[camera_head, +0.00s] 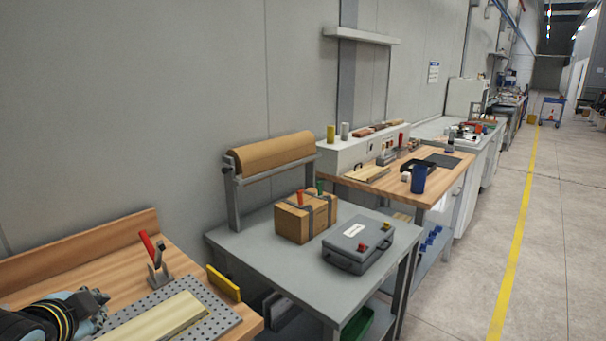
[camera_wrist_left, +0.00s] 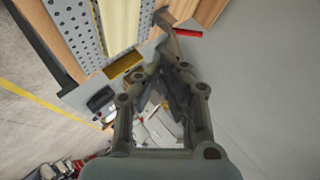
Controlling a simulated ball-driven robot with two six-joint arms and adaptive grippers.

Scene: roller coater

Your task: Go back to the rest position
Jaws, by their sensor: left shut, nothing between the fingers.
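My left arm (camera_head: 50,318) comes in at the lower left of the head view, over the near wooden bench (camera_head: 215,290). In the left wrist view my left gripper (camera_wrist_left: 172,82) is shut with nothing between its fingers. Beyond its fingertips are the perforated plate, a yellow block and a red handle. No rest position is marked in either view. My right gripper is in neither view.
The perforated plate (camera_head: 222,318) bears a pale wooden board (camera_head: 160,322); a red-handled clamp (camera_head: 153,258) stands beside it. A grey table (camera_head: 265,252) holds a cardboard box (camera_head: 306,216) and a grey case (camera_head: 358,245). The floor at right (camera_head: 560,250) is clear.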

